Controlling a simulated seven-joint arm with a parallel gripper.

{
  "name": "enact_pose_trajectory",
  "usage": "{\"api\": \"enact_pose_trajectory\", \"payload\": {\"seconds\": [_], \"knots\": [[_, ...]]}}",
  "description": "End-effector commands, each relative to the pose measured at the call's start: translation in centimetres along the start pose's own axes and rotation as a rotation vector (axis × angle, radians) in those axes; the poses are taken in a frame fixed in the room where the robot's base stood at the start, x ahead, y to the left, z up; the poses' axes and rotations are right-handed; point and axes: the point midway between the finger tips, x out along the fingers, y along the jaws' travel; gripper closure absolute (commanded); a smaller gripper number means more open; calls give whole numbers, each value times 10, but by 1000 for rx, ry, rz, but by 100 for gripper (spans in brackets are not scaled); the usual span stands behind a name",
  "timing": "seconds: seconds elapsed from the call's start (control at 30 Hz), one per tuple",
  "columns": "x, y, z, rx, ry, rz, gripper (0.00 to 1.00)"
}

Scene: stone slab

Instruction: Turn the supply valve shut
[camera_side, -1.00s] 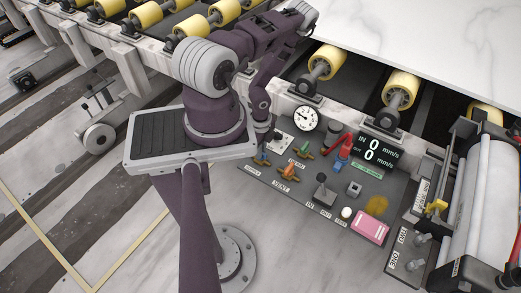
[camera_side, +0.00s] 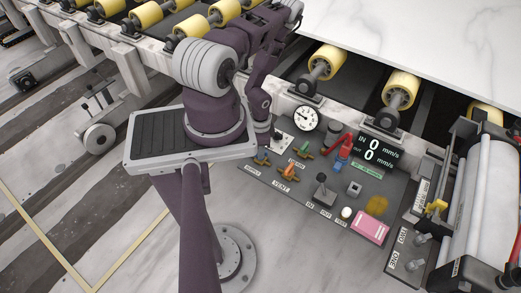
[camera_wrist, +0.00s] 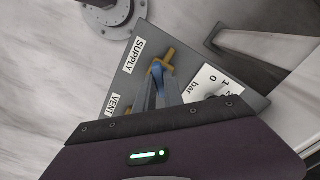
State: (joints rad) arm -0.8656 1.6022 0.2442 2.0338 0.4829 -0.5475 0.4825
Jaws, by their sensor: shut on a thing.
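The supply valve has a brass body (camera_wrist: 167,56) and a blue handle (camera_wrist: 158,70), beside the SUPPLY label in the wrist view. In the side view its brass body (camera_side: 262,159) shows at the left of the control panel, and its handle is largely hidden by my arm. My gripper (camera_wrist: 158,80) is shut on the blue handle, with a finger on either side of it. The fingers are hard to make out in the side view.
A VENT valve with an orange handle (camera_side: 289,170) and a green-handled valve (camera_side: 304,150) stand close to the right. The panel also carries a round gauge (camera_side: 306,118), a black lever (camera_side: 322,186), a display (camera_side: 376,148) and a pink block (camera_side: 370,226).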

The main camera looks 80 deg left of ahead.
Motion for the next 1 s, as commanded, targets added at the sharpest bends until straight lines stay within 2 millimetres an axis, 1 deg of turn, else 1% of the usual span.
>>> {"api": "enact_pose_trajectory", "payload": {"seconds": [0.3, 0.6, 0.8, 1.0], "knots": [[0, 0, -1, -300, 2, 0, 100], [0, 0, -1, -562, 2, 1, 100], [0, 0, 0, -697, 2, 0, 100], [0, 0, -1, -786, 2, 0, 100]]}}
